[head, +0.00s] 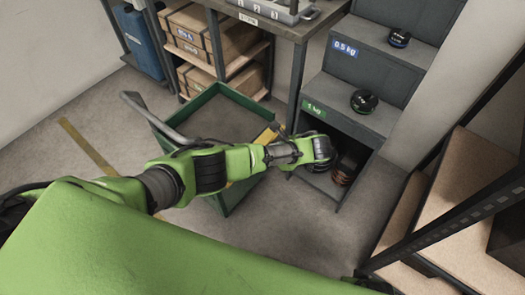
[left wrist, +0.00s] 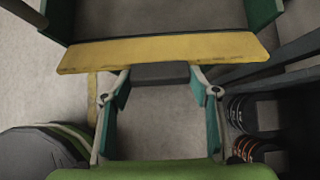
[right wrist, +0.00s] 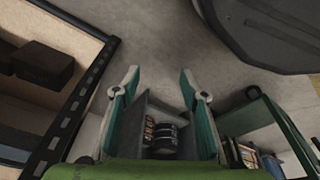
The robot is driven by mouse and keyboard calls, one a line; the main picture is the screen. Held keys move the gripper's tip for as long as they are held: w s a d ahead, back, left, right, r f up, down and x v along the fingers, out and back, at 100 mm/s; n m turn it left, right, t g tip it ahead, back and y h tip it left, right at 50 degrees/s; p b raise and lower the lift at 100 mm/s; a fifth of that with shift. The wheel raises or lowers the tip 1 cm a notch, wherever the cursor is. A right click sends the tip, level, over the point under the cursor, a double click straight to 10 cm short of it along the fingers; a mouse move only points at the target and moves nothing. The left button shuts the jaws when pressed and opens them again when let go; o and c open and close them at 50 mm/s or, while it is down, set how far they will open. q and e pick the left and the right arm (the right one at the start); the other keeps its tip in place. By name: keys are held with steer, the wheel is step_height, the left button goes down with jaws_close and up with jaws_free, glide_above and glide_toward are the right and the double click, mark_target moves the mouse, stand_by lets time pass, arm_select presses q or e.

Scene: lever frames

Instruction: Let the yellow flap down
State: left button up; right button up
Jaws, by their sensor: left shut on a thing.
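The yellow flap (left wrist: 165,50) lies along one edge of the green cart (left wrist: 262,14) in the left wrist view. A dark grey grip block (left wrist: 160,72) is on the flap's near edge. My left gripper (left wrist: 160,80) is shut on this block, one finger on each side. In the head view the flap (head: 268,135) shows only partly, on the right side of the cart (head: 165,121); my left arm covers much of it. I cannot tell its exact tilt. My right gripper (right wrist: 157,84) is open and empty in the right wrist view.
A grey stepped stand (head: 345,118) with round weights (head: 364,101) stands right of the cart. A bench with boxes (head: 198,30) is behind. Wooden shelving (head: 470,185) is at the right. Bare floor (head: 290,235) lies in front of the stand.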

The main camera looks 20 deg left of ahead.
arm_select(q)
steer(key=shift+s+d+f, duration=0.2)
steer(key=shift+d+f, duration=0.15)
steer(key=shift+f, duration=0.2)
steer(key=shift+s+d+f, duration=0.2)
steer(key=shift+d+f, duration=0.15)
steer(key=shift+f, duration=0.15)
arm_select(e)
steer(key=shift+w+r, duration=0.25)
steer(key=shift+r, duration=0.65)
arm_select(q)
steer(key=shift+d, duration=0.1)
arm_select(e)
steer(key=shift+r, duration=0.15)
arm_select(q)
steer(key=o, duration=1.6)
steer(key=shift+w, duration=0.1)
steer(key=shift+w+a+r, duration=0.1)
steer(key=shift+a+r, duration=0.05)
steer(key=shift+a, duration=0.05)
steer(key=v, duration=1.2)
